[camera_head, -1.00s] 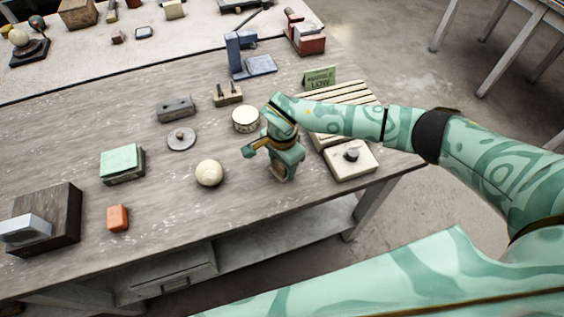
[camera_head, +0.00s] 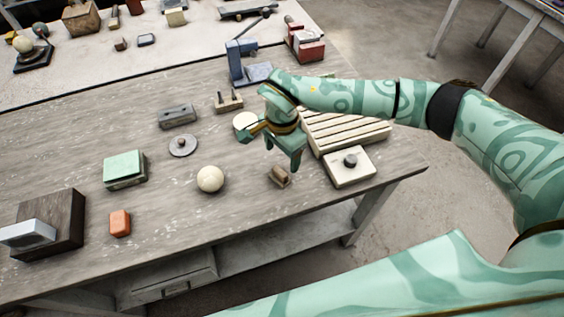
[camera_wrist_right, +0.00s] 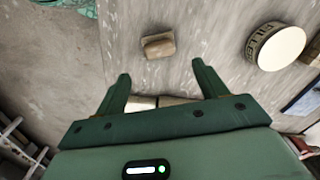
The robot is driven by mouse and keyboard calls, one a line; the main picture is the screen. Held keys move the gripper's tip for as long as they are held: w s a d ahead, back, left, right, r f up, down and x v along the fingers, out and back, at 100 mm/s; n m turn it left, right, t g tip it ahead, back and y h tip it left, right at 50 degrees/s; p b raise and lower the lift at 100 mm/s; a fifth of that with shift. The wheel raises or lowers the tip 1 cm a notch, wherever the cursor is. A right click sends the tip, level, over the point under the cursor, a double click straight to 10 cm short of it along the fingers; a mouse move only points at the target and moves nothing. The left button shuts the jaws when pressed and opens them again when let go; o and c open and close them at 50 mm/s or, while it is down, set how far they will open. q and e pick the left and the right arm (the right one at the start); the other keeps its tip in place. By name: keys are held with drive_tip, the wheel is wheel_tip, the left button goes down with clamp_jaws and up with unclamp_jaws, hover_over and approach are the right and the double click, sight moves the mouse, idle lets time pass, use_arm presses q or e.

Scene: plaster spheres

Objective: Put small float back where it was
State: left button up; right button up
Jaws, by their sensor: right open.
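The small float (camera_head: 279,177), a little brown block with a raised grip, lies on the grey wooden bench near its front edge. It also shows in the right wrist view (camera_wrist_right: 158,45), just beyond my fingertips and apart from them. My right gripper (camera_head: 284,154) is open and empty, raised above and slightly behind the float. Its two green fingers (camera_wrist_right: 161,70) stand apart in the right wrist view with nothing between them. My left gripper is out of view.
A cream ball (camera_head: 210,179) lies left of the float. A cream switch box (camera_head: 348,168) stands to its right, by a slatted rack (camera_head: 345,131). A round filler tin (camera_wrist_right: 276,46) is partly hidden behind my gripper in the head view. Bare bench surrounds the float.

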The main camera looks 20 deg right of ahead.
sight(282, 170)
drive_tip(key=shift+r, duration=2.15)
